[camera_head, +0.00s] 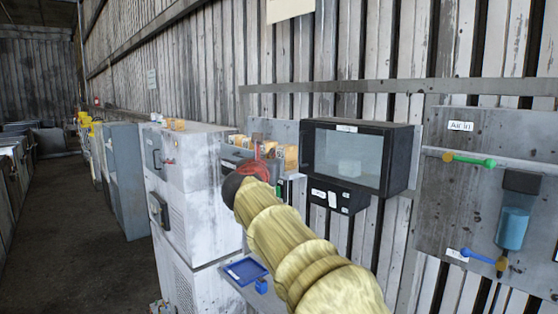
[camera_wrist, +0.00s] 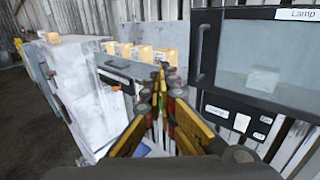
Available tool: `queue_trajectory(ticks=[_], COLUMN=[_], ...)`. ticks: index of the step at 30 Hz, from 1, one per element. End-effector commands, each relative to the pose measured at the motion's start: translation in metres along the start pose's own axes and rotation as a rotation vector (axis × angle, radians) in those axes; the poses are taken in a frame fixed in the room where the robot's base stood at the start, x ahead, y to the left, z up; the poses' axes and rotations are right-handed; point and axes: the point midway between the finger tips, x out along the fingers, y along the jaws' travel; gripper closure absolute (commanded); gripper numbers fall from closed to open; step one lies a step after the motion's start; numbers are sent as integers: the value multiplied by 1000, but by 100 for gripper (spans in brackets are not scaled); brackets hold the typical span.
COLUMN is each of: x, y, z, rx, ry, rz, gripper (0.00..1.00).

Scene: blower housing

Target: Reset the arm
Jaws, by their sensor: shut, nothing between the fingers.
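My arm (camera_head: 290,240), in a ribbed yellow sleeve, reaches from the bottom of the head view toward the wall equipment. My gripper (camera_head: 257,148) is partly hidden behind the dark and red wrist. In the wrist view my gripper (camera_wrist: 162,72) shows its yellow and dark fingers meeting at the tips, shut and empty. It points toward a grey unit (camera_wrist: 122,72) with orange-yellow boxes (camera_wrist: 142,53) on top. From these pictures I cannot tell whether the fingertips touch anything.
A black cabinet (camera_head: 357,157) with a window, labelled "Lamp" in the wrist view, stands right of my gripper. A panel (camera_head: 437,215) marked "Air in" carries green and blue handles. White cabinets (camera_head: 200,185) stand left. A blue tray (camera_head: 245,270) lies below. The aisle floor (camera_head: 90,235) is open.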

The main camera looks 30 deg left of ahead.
Motion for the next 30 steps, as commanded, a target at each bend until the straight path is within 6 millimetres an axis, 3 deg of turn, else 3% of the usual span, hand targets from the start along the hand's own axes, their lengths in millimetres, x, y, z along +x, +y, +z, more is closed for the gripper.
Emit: queue_trajectory(ticks=[6, 14, 17, 19, 23, 26, 28, 30], x=[-14, -16, -16, -17, -25, -49, -71, -96], y=[8, 10, 25, 46, 90, 117, 120, 108], z=[-1, 0, 4, 1, -42, -75, -106, -140], rx=[-1, -46, -156, -304, -656, -942, -1171, -1390], ry=[1, 0, -19, -50, -95, -150, -197, -239], rz=[-1, 5, 61, 130, 293, 437, 546, 655], gripper=[100, 100, 100, 100, 100, 100, 100, 100])
